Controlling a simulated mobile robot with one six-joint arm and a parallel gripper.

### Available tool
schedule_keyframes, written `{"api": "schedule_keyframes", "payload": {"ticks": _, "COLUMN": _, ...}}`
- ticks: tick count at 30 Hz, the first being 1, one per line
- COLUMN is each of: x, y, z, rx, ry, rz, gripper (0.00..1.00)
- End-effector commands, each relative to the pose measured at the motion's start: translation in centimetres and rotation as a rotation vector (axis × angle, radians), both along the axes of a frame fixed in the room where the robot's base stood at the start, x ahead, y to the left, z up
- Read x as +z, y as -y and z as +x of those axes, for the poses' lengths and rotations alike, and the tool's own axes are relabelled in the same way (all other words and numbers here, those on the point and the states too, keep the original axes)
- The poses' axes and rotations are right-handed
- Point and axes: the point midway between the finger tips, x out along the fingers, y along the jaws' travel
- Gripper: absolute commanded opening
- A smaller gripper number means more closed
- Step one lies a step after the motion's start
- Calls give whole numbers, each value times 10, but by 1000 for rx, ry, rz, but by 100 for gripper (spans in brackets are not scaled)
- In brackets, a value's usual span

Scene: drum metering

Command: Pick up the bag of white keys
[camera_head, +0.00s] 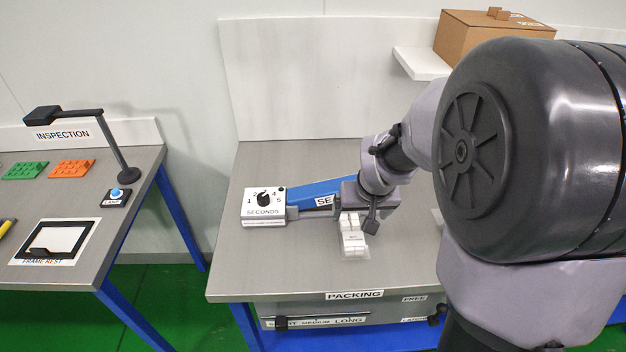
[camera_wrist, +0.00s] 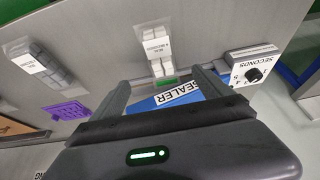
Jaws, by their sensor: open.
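The bag of white keys (camera_head: 353,240) lies on the packing table, just in front of the sealer. In the wrist view the clear bag (camera_wrist: 158,42) shows white blocks and a printed label. My gripper (camera_wrist: 161,78) is open, with its two fingers apart and the near end of the bag showing just beyond the space between the fingertips. In the head view a dark finger of my gripper (camera_head: 371,220) is beside the bag's right side. I cannot tell the height of the fingers above the table. Part of the bag is hidden behind my gripper in the head view.
The blue sealer (camera_wrist: 172,101) with its seconds dial (camera_head: 264,200) stands close behind the bag. Another bag with grey pieces (camera_wrist: 45,67) and a purple piece (camera_wrist: 68,111) lie to the left in the wrist view. The packing table (camera_head: 270,270) is bare at front left.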

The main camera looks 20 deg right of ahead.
Motion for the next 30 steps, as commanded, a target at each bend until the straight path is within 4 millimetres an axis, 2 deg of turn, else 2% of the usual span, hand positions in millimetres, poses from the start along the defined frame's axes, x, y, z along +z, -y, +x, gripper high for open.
{"api": "schedule_keyframes", "payload": {"ticks": 1, "x": -23, "y": 1, "z": 5, "rx": 1, "ry": -5, "rz": 1, "gripper": 89}}
{"api": "schedule_keyframes", "payload": {"ticks": 6, "x": -65, "y": 6, "z": 22, "rx": 0, "ry": -4, "rz": 2, "gripper": 89}}
{"api": "schedule_keyframes", "payload": {"ticks": 14, "x": -90, "y": 8, "z": 34, "rx": 1, "ry": -2, "rz": 1, "gripper": 89}}
{"api": "schedule_keyframes", "payload": {"ticks": 20, "x": -127, "y": 10, "z": 48, "rx": 0, "ry": -2, "rz": 1, "gripper": 89}}
{"api": "schedule_keyframes", "payload": {"ticks": 27, "x": -127, "y": 11, "z": 51, "rx": 0, "ry": 0, "rz": 1, "gripper": 87}}
{"api": "schedule_keyframes", "payload": {"ticks": 30, "x": -127, "y": 11, "z": 51, "rx": 0, "ry": 0, "rz": 0, "gripper": 68}}
